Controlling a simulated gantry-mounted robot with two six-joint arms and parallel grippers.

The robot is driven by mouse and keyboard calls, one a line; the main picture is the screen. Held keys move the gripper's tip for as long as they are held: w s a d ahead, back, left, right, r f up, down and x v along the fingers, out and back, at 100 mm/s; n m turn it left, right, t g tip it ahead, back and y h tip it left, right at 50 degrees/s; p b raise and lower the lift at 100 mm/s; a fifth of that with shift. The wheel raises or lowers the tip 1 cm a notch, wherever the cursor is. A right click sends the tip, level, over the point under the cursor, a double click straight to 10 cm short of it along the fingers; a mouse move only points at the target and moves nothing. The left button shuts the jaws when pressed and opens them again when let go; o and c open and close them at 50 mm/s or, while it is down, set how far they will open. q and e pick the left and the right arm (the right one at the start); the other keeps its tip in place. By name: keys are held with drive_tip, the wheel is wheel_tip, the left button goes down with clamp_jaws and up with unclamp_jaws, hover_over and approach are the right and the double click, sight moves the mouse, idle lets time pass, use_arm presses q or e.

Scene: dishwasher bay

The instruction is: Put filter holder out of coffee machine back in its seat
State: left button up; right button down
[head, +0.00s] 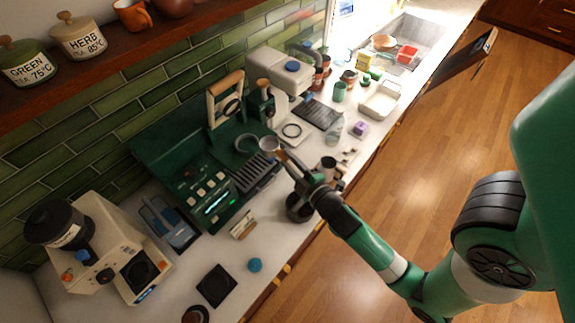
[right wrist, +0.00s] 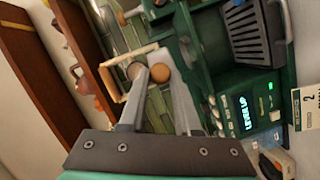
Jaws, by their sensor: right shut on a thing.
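The green coffee machine (head: 185,150) stands against the tiled wall in the head view, with its drip grille (head: 257,173) facing me. My right gripper (head: 288,160) is shut on the wooden handle of the filter holder (head: 269,144). The holder's pale round basket is up in front of the machine, near a dark ring (head: 246,143) at the machine; I cannot tell whether they touch. In the right wrist view the fingers (right wrist: 158,85) close around the handle, whose round wooden end (right wrist: 160,73) shows between them. My left gripper is not in view.
A dark cup (head: 299,208) stands on the counter below my right gripper. A cream grinder (head: 105,245) is at the left, a white machine (head: 278,75) beyond the coffee machine. A blue round thing (head: 255,265) and a black mat (head: 217,286) lie near the front edge.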

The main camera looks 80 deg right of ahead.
sight(275, 155)
drive_tip(key=w, duration=0.1)
drive_tip(key=w+d+f+b, duration=0.1)
drive_tip(key=w, duration=0.1)
drive_tip(key=w+d+b, duration=0.1)
drive_tip(key=shift+w+f, duration=0.35)
drive_tip(key=shift+f, duration=0.05)
drive_tip(key=w+d+f+b, duration=0.2)
drive_tip(key=w+f+b, duration=0.1)
drive_tip(key=w+b, duration=0.2)
drive_tip(key=shift+w+d+f, duration=0.25)
drive_tip(key=shift+d+f, duration=0.05)
drive_tip(key=shift+f, duration=0.1)
drive_tip(key=shift+f, duration=0.25)
idle(0.8)
drive_tip(key=c, duration=0.5)
unclamp_jaws()
drive_tip(key=shift+f, duration=0.1)
